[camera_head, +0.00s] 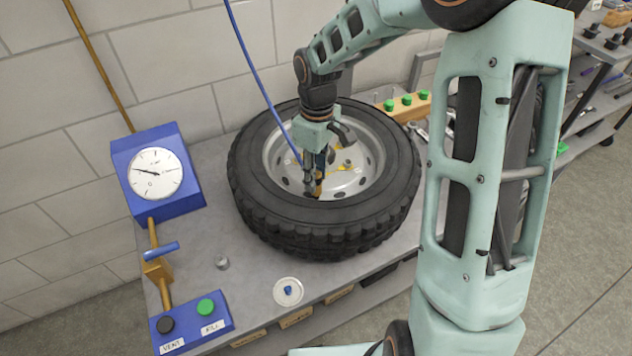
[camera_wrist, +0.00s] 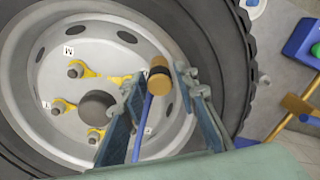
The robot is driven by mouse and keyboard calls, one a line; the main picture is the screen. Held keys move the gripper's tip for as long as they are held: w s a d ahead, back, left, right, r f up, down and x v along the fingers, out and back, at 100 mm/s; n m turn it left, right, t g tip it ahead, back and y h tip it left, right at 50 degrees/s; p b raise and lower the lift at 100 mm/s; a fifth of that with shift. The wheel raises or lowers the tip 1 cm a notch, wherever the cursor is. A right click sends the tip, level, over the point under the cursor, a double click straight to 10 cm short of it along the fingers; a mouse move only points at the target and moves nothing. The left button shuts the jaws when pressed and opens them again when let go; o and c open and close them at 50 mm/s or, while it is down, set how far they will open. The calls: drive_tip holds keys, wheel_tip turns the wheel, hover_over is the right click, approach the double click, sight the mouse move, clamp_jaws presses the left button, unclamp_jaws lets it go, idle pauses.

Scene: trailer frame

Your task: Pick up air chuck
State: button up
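The air chuck has a brass head with a black band. It shows in the wrist view (camera_wrist: 158,70) between my fingertips, with a blue hose below it. In the head view the chuck (camera_head: 318,187) is at the near inner side of the wheel rim, partly hidden by my fingers. My gripper (camera_head: 313,183) points down into the wheel. In the wrist view my gripper (camera_wrist: 162,82) has its fingers apart on both sides of the chuck, with a gap on the right. Contact on the left is unclear.
The tyre (camera_head: 325,228) lies flat on the grey bench (camera_head: 218,248). A blue gauge box (camera_head: 158,175) and a VENT/FILL button box (camera_head: 192,322) stand left. A white dish (camera_head: 288,291) with a blue cap is in front. A rail with green pieces (camera_head: 407,103) lies behind.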

drive_tip(key=shift+f, duration=0.4)
drive_tip(key=shift+c, duration=0.2)
clamp_jaws()
drive_tip(key=shift+r, duration=0.1)
